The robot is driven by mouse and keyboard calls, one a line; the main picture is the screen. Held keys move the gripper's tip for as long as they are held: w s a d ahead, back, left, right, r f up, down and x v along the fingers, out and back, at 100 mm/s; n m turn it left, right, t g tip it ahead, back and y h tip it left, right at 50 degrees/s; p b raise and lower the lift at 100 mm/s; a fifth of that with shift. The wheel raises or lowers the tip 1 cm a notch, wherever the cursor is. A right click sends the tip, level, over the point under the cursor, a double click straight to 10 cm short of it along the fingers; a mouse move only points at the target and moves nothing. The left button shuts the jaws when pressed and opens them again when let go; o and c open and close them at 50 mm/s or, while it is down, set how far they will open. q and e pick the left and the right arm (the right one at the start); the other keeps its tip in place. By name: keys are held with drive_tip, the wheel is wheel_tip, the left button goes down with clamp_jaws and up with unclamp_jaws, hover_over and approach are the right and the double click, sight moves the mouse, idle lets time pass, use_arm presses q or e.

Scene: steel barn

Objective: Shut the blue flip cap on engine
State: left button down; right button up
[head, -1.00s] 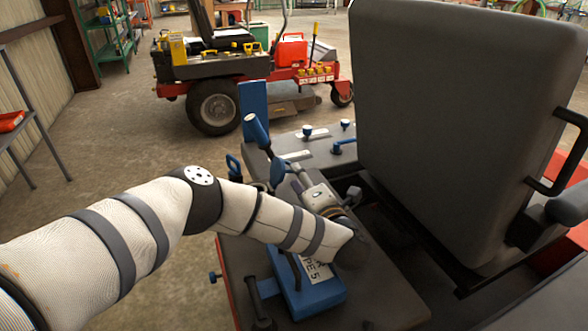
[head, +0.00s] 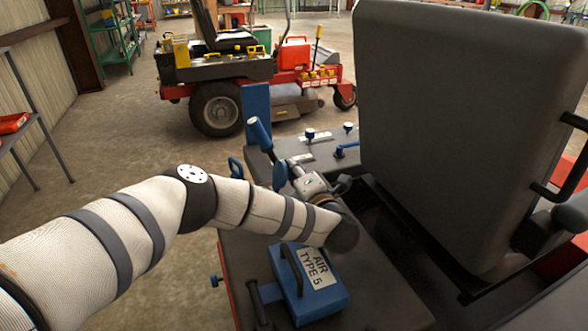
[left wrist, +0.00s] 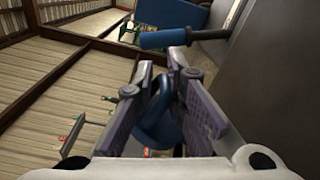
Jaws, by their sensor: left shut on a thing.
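A blue round cap (head: 279,175) stands tilted up beside the fingers of my left gripper (head: 294,169) in the head view. In the left wrist view the blue cap (left wrist: 157,122) sits between the two fingers of my left gripper (left wrist: 160,100), which is shut on it. The fingers partly hide the cap, and its hinge and seat cannot be made out. The dark engine deck (head: 365,290) lies below my left arm. My right gripper is not in view.
A blue box labelled AIR TYPE 5 (head: 322,295) lies in front. A large dark seat back (head: 450,130) blocks the right. A red mower (head: 250,75) stands farther off.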

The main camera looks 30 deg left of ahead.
sight(285, 171)
use_arm(q)
drive_tip(key=shift+s+f, duration=0.1)
drive_tip(key=shift+f, duration=0.1)
drive_tip(key=shift+s+a+r+n+p, duration=0.25)
drive_tip(key=shift+s+n, duration=0.15)
drive_tip(key=shift+n, duration=0.65)
drive_tip(key=shift+s+a+r+n+p, duration=0.25)
drive_tip(key=shift+s+a+n+p, duration=0.1)
drive_tip(key=shift+n, duration=0.75)
drive_tip(key=shift+s+a+r+n+p, duration=0.25)
drive_tip(key=shift+s+n, duration=0.15)
drive_tip(key=shift+n, duration=0.65)
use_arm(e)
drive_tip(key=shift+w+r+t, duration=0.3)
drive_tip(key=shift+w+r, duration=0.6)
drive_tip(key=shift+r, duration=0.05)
use_arm(q)
drive_tip(key=shift+d, duration=0.1)
drive_tip(key=c, duration=1.7)
unclamp_jaws()
drive_tip(key=shift+r, duration=0.1)
drive_tip(key=shift+r, duration=0.2)
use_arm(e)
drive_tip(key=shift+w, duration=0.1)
use_arm(q)
drive_tip(key=v, duration=0.6)
drive_tip(key=shift+s+d, duration=0.25)
drive_tip(key=shift+d, duration=0.05)
drive_tip(key=shift+s+d, duration=0.1)
drive_tip(key=shift+s, duration=0.2)
